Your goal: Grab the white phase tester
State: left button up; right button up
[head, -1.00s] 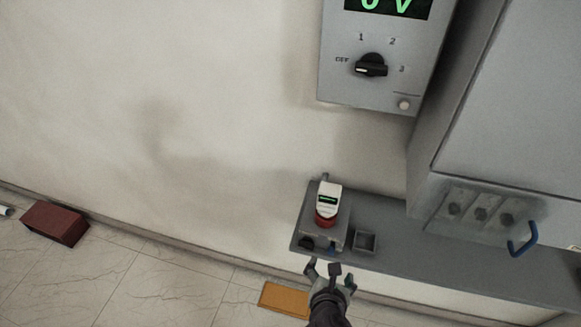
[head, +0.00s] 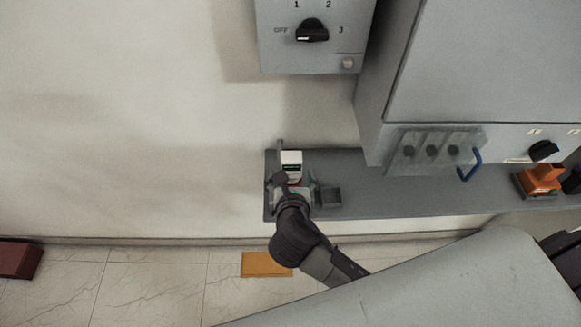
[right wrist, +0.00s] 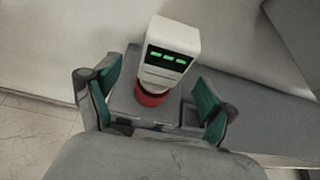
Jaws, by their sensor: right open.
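The white phase tester (head: 291,160), with a small green display and a red lower collar, stands in a grey holder at the left end of the grey shelf. It shows large in the right wrist view (right wrist: 170,55), between the two finger pads. My right gripper (head: 293,183) is open around the tester's near side, and in the right wrist view its fingers (right wrist: 155,105) stand apart on either side of the red collar (right wrist: 149,97). I see a gap on both sides. The tester's lower end is hidden. My left gripper is not in view.
The grey shelf (head: 400,197) runs right along the wall, with a small square tray (head: 331,196) beside the tester. A grey cabinet (head: 460,60) with a blue handle (head: 470,165) overhangs it. An orange device (head: 541,180) sits at the right. A dial panel (head: 315,40) hangs above.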

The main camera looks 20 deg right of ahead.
aim_at(291, 172)
jog(key=p+x, duration=0.1)
jog(key=x, duration=0.3)
jog(key=shift+w+d+f, duration=0.2)
jog(key=shift+w, duration=0.1)
jog(key=shift+s, duration=0.1)
jog(key=shift+c, duration=1.3)
jog(key=c, duration=1.1)
jog(key=shift+r, duration=0.15)
jog(key=shift+c, duration=0.2)
